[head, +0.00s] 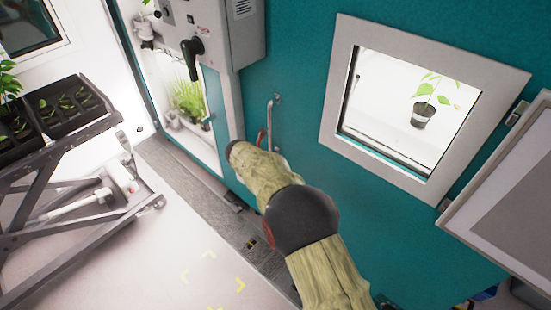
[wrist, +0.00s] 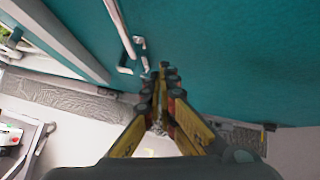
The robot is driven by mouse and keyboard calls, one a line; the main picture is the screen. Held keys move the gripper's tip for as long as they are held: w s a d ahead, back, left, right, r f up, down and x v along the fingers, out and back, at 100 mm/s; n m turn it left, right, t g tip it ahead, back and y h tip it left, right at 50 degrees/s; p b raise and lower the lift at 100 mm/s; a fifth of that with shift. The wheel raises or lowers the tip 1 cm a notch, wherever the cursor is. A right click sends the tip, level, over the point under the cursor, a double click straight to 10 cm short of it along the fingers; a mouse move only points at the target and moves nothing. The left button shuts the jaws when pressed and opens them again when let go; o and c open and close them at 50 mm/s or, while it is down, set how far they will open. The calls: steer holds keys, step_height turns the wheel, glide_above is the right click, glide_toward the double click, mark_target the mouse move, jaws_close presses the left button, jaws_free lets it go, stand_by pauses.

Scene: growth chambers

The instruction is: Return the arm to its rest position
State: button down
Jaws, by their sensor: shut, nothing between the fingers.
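My arm reaches forward from the bottom of the head view toward the teal chamber wall (head: 290,60). In the wrist view my gripper (wrist: 163,72) has its yellow and black fingers together at the tips, with nothing between them. The fingertips show in front of the teal wall, just right of a white bar handle (wrist: 122,32). Whether they touch the wall cannot be told. In the head view the gripper is mostly hidden behind my arm, and the handle (head: 270,120) stands beyond the arm's end.
A window (head: 335,90) with a potted plant (head: 423,115) behind it is on the right. A control box (head: 235,35) and a lit plant opening (head: 190,105) are at upper left. A cart (head: 60,165) with black trays stands at left. Bare floor (head: 130,250) lies between cart and wall.

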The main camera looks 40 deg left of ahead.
steer(key=shift+s+r, duration=0.35)
steer(key=shift+s, duration=0.1)
